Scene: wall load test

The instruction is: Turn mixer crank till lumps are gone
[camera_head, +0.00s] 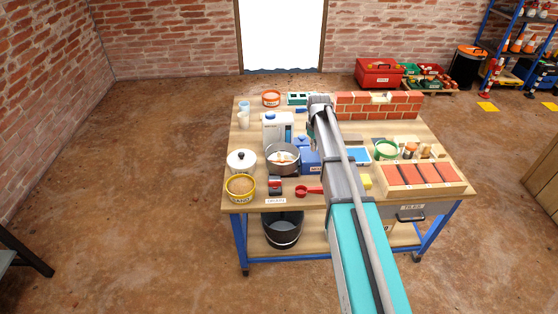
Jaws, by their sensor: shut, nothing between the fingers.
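A grey metal mixing pot (283,172) with pale lumps (284,157) in it stands left of the middle of the workbench. A blue block-shaped unit (309,160) stands against its right side and looks like part of the mixer. I cannot make out the crank; my arm covers the area just right of the blue unit. My gripper (311,134) points down beyond the blue unit, small and partly hidden by my own arm. It is shut with nothing in it. I cannot tell whether it touches anything.
A low brick wall (378,104) and a brick tray (424,182) fill the right. Wooden bench top (262,212) shows along the front.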

